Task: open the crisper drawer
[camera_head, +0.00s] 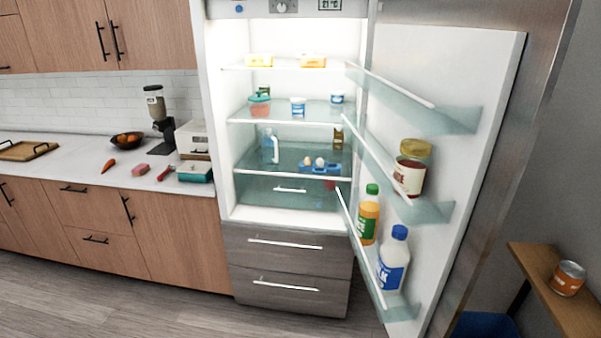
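The refrigerator (217,150) stands open, its door (455,90) swung out to the right. The crisper drawer (262,192) is the clear, greenish bin at the bottom of the lit interior, under the lowest glass shelf. It has a short pale handle (290,189) on its front and looks shut. A reddish item shows faintly through its right part. The door's lower bin (362,255) partly covers the view of the drawer's right end. Neither of my grippers is in view.
Two grey wood-front drawers (288,262) with bar handles sit below the compartment. Door bins hold a juice bottle (368,215), a milk bottle (392,262) and jars (411,170). A counter (100,165) with food lies left; a wooden shelf (545,290) stands right. Floor in front is clear.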

